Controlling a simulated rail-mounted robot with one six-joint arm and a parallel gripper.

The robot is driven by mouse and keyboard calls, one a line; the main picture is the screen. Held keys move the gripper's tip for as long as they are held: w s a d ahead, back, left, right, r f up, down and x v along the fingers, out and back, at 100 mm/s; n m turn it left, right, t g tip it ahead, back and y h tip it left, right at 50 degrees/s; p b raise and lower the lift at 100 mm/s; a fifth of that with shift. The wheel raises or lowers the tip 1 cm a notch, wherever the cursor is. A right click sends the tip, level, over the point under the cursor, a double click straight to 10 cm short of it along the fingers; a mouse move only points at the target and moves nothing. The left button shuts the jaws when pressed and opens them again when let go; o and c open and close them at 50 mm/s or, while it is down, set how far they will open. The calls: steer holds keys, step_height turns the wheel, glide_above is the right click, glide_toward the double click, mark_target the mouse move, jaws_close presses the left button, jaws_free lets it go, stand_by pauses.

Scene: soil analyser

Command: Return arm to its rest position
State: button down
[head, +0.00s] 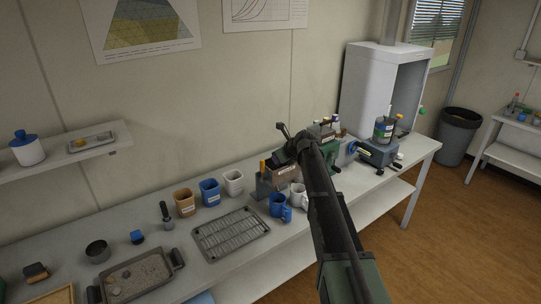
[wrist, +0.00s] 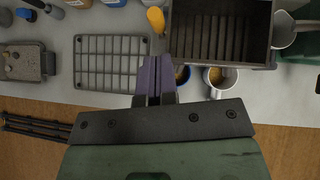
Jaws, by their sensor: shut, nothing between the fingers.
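My gripper (wrist: 154,68) shows in the wrist view as two purple fingers pressed together, with nothing between them. It is above the bench, between the wire rack (wrist: 110,62) and a dark slotted box (wrist: 220,30). In the head view my arm reaches from the lower right up over the bench; its fingers are hidden or too small to make out there. A yellow-ended tool (wrist: 156,18) lies just beyond the fingertips in the picture. A blue mug (wrist: 183,76) and a white mug (wrist: 221,78) stand right of the fingers.
A grey fume hood (head: 365,85) stands at the far end.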

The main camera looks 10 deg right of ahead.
steer(key=s+d+r+p, duration=0.2)
steer(key=s+r+p, duration=0.2)
steer(key=r, duration=0.3)
steer(key=s+a+f+n+g+h+b, duration=0.1)
steer(key=s+a+f+n+g+b, duration=0.1)
steer(key=s+f+n, duration=0.4)
steer(key=s+a+f+n+g+h+b, duration=0.2)
steer(key=s+n, duration=1.1)
steer(key=s, duration=0.7)
steer(key=s+a+f+n+g+h+b, duration=0.2)
steer(key=s+a+f+n+b, duration=0.3)
steer(key=s+f+n, duration=0.5)
steer(key=s+g+b, duration=0.1)
steer(key=s+b, duration=0.1)
steer(key=s, duration=0.1)
steer(key=shift+a+g+b, duration=0.15)
steer(key=shift+g+b, duration=0.15)
steer(key=shift+g, duration=0.1)
